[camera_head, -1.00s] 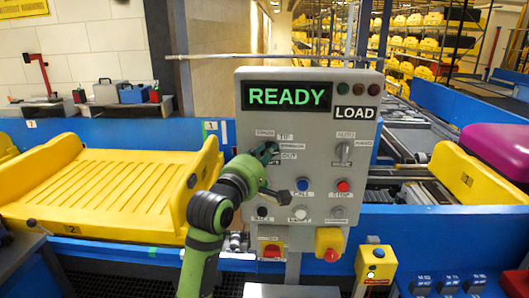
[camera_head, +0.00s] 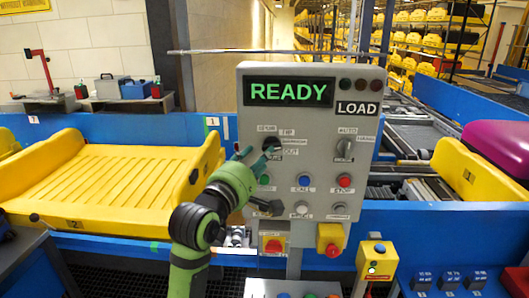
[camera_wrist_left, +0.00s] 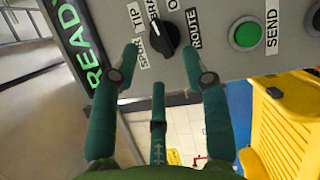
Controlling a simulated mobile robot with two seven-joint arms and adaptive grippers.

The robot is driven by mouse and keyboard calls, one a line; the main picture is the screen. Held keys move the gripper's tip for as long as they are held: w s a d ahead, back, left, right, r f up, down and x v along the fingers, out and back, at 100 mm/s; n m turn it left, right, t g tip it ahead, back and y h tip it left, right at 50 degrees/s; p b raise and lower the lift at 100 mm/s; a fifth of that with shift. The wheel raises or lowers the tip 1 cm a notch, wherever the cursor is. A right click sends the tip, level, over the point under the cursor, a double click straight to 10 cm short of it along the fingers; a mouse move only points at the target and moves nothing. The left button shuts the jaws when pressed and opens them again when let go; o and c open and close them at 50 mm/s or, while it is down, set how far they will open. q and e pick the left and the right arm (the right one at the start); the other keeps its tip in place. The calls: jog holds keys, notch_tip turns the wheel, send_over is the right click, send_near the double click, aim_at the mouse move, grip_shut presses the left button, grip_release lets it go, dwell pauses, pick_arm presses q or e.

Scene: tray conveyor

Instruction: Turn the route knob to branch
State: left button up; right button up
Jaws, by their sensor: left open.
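The route knob (camera_head: 272,142) is a black rotary knob on the upper left of the grey control panel (camera_head: 310,113). In the left wrist view the knob (camera_wrist_left: 158,37) has a white pointer line directed at a partly readable label beside TIP that looks like BRANCH. My left gripper (camera_head: 258,172) is green and open, in front of the panel just below and left of the knob. In the wrist view its fingers (camera_wrist_left: 160,60) are spread, with the knob beyond and between their tips. They look apart from it and hold nothing. My right gripper is not in view.
The panel shows READY and has a second knob (camera_head: 345,149), a blue button (camera_head: 304,181), a red button (camera_head: 345,181) and a green SEND button (camera_wrist_left: 246,34). A yellow tray (camera_head: 110,170) lies left on the conveyor. A pedestal (camera_head: 377,262) stands at lower right.

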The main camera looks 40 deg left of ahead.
pick_arm(q)
jog(key=s, duration=0.2)
jog(key=shift+s+d+f, duration=0.1)
jog(key=shift+s+d, duration=0.15)
jog(key=shift+s, duration=0.15)
